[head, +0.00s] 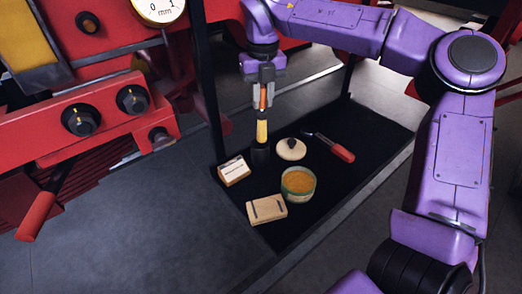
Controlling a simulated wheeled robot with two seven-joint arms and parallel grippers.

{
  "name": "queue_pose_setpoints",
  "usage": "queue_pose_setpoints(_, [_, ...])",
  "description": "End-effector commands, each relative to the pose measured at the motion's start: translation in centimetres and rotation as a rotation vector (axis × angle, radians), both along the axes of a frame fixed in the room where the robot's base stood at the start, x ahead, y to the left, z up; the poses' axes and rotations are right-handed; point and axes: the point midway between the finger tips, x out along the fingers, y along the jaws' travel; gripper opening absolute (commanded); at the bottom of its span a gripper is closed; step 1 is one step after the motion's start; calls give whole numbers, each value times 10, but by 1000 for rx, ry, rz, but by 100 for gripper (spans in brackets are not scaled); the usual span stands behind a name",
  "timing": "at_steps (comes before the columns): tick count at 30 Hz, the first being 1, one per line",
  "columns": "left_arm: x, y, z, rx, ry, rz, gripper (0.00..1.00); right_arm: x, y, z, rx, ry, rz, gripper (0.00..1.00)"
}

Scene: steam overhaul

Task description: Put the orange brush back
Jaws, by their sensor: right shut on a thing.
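My right gripper (263,98) comes down from the top centre on the purple arm. It is shut on the orange brush, whose orange upper part (263,97) shows between the fingers. Below the fingers is a yellow section (262,133), and below that a dark part (260,156) close to the black shelf (370,130). The brush is upright. I cannot tell whether the dark part is the brush's bristles or a holder, or whether it touches the shelf. My left gripper is not in view.
Around the brush are a labelled block (234,171), a pale lid with dark knob (291,149), a green tin with orange contents (298,184), a tan block (267,209) and a red-handled tool (338,150). A dark post (210,80) and red machinery (110,115) stand left.

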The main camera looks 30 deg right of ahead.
Motion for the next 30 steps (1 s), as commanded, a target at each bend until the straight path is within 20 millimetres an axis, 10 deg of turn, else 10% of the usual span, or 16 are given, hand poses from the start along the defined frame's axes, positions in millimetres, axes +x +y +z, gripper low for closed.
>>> queue_pose_setpoints(12, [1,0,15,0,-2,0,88,0,0,-75,1,5,-1,0])
queue_pose_setpoints(23, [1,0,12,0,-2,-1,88,1,0,-84,-1,1,-2,0])
queue_pose_setpoints(24, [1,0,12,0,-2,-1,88,1,0,-84,-1,1,-2,26])
queue_pose_setpoints(26, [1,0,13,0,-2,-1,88,1,0,-83,-1,1,-2,46])
queue_pose_setpoints(30, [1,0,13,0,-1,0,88,1,0,-83,-1,1,-2,48])
